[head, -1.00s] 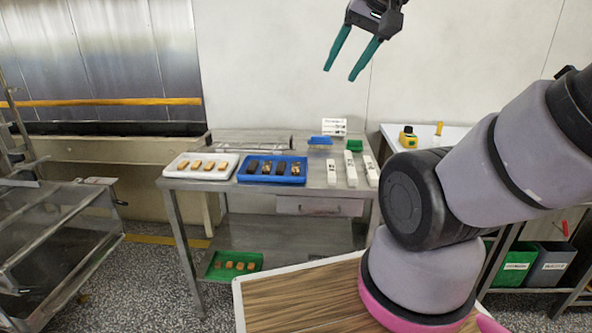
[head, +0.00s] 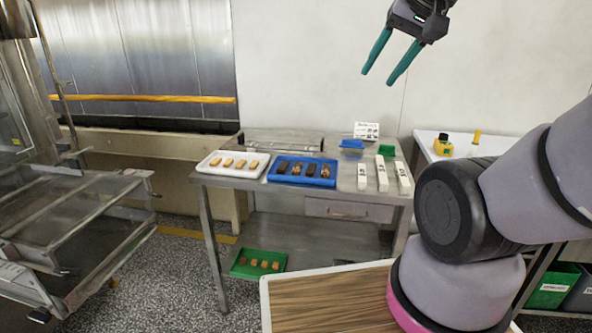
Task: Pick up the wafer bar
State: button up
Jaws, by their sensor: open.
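Several tan bars (head: 240,163) lie in a row in a white tray (head: 206,168) at the left of the steel table. A blue tray (head: 272,178) beside it holds dark bars (head: 282,167) and patterned, lighter bars (head: 297,168). Several more tan pieces (head: 264,264) lie in a green tray (head: 236,270) on the lower shelf. I cannot tell which of these is the wafer bar. My gripper (head: 378,69) is open and empty, high above the table in front of the wall, with its teal fingers pointing down and left.
Three white labelled strips (head: 382,176) lie at the table's right. A small card sign (head: 366,130), a blue bin (head: 351,146) and a green bin (head: 386,150) are at the back right. A steel rack (head: 70,230) stands at left. A side table (head: 462,143) holds a yellow item (head: 443,147).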

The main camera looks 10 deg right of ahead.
aim_at(326, 169)
jog(key=i+l+z, duration=0.25)
jog(key=i+l, duration=0.15)
jog(key=l, duration=0.2)
jog(key=i+l+z, duration=0.25)
jog(key=i+l, duration=0.2)
jog(key=l, duration=0.1)
